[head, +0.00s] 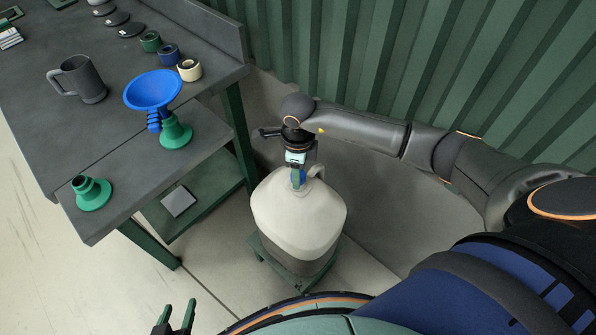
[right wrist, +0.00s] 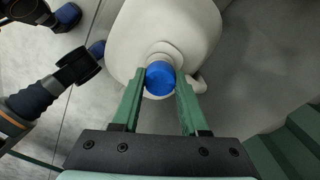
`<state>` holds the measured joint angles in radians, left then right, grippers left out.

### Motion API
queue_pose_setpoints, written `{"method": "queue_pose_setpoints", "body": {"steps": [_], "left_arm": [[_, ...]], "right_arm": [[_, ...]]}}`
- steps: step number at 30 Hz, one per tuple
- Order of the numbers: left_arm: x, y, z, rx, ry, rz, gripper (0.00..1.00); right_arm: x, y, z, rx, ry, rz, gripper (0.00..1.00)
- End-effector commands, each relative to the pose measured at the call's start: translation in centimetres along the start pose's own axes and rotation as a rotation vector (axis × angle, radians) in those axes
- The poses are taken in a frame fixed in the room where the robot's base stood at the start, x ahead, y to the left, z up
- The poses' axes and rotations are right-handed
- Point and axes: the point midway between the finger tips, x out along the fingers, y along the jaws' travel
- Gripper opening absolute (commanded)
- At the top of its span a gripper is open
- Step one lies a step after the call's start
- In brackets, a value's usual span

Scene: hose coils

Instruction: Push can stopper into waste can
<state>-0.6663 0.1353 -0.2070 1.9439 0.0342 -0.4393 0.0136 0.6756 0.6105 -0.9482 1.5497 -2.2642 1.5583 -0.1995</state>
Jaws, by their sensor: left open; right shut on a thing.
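The waste can (head: 298,222) is a large off-white jug with a handle, standing on a low green stand beside the bench; its neck shows in the right wrist view (right wrist: 160,52). The can stopper (right wrist: 160,78) is a round blue cap between my right fingers, over the can's neck. My right gripper (right wrist: 161,84) is shut on the stopper. In the head view my right gripper (head: 298,176) points down at the can's mouth; whether the stopper is seated cannot be told. My left gripper (head: 176,316) is open and empty at the bottom edge, left of the can.
The grey bench (head: 120,150) holds a dark mug (head: 84,82), a blue funnel (head: 153,92) on a green holder (head: 175,132), another green holder (head: 92,192) and several small rings. A green corrugated wall (head: 400,70) stands behind the can. Floor at lower left is clear.

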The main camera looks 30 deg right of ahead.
Motion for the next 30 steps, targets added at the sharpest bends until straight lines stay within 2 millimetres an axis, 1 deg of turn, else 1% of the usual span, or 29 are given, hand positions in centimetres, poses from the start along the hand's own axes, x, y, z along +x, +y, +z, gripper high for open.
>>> {"method": "queue_pose_setpoints", "body": {"steps": [7, 8, 16, 17, 22, 27, 30], "left_arm": [[0.15, -0.06, -0.38, 0.002, 0.007, 0.000, 0.55], [0.16, -0.06, -0.40, 0.002, 0.008, 0.000, 0.55], [0.16, -0.05, -0.45, 0.002, 0.009, 0.000, 0.55], [0.16, -0.04, -0.45, 0.002, 0.009, 0.000, 0.55], [0.15, -0.03, -0.45, 0.002, 0.009, 0.000, 0.55], [0.14, -0.02, -0.44, 0.002, 0.008, 0.000, 0.55], [0.14, -0.01, -0.43, 0.002, 0.008, 0.000, 0.55]], "right_arm": [[0.09, 0.02, -0.02, 0.000, 0.001, 0.000, 0.00], [0.09, 0.03, -0.02, 0.000, 0.001, 0.000, 0.46], [0.07, 0.03, -0.01, 0.000, 0.000, 0.000, 0.76], [0.06, 0.03, -0.01, 0.000, 0.000, 0.000, 0.78], [0.04, 0.03, 0.00, 0.000, 0.000, 0.000, 0.78], [0.04, 0.03, 0.00, 0.000, 0.000, 0.000, 0.97], [0.04, 0.03, 0.00, 0.000, 0.000, 0.000, 0.97]]}}
